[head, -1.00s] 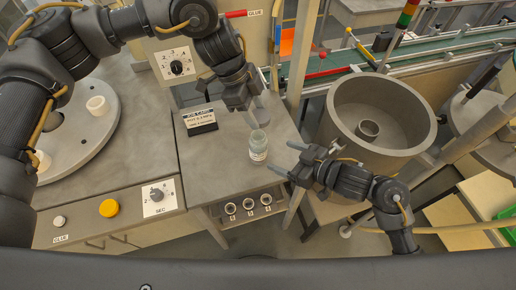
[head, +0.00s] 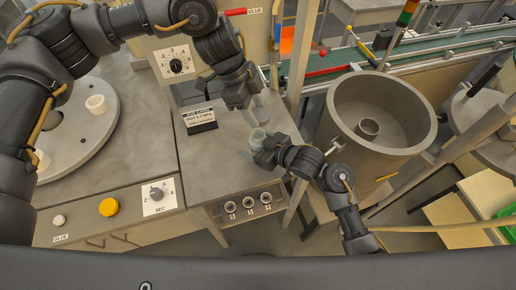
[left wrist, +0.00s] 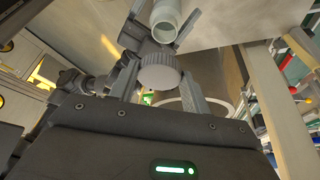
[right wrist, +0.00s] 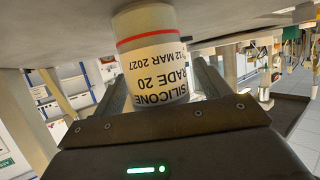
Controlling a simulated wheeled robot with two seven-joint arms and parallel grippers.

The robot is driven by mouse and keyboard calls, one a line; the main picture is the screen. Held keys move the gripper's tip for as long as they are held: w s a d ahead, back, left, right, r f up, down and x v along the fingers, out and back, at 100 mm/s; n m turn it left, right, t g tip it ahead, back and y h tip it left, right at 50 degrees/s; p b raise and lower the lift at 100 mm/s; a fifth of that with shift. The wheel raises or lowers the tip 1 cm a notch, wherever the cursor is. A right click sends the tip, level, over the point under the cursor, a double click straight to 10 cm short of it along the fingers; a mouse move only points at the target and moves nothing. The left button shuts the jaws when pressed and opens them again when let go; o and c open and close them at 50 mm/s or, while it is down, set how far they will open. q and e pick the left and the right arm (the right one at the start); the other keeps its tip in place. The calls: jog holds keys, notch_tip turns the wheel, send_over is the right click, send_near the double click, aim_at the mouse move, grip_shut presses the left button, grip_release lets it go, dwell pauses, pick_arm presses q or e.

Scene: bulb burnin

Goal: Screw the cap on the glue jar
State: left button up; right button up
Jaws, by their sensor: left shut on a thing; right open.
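The pale glue jar (head: 257,136) stands open on the grey bench near its front right corner. In the left wrist view its open mouth (left wrist: 165,30) shows beyond the cap. The right wrist view shows its label (right wrist: 155,82), reading "SILICONE", and a red band. My left gripper (head: 250,110) is shut on a grey ribbed cap (left wrist: 160,74), held apart from the jar; the head view hides the cap. My right gripper (head: 262,151) is open at the jar from the front right. In its wrist view, the jar is between the spread fingers (right wrist: 162,85).
A job card (head: 200,118) stands on the bench, left of the jar. A large grey round tub (head: 420,135) is close on the right. A round plate with white cups (head: 97,105) lies at the left. Sockets (head: 248,203) line the bench front.

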aim_at(257, 134)
jog(key=c, duration=1.4)
pick_arm(q)
jog(key=shift+a+f, duration=0.2)
jog(key=shift+f, duration=2.4)
pick_arm(e)
jog(key=shift+c, duration=0.2)
pick_arm(q)
jog(key=shift+f, duration=0.15)
jog(key=shift+f, duration=0.75)
jog(key=shift+f, duration=0.6)
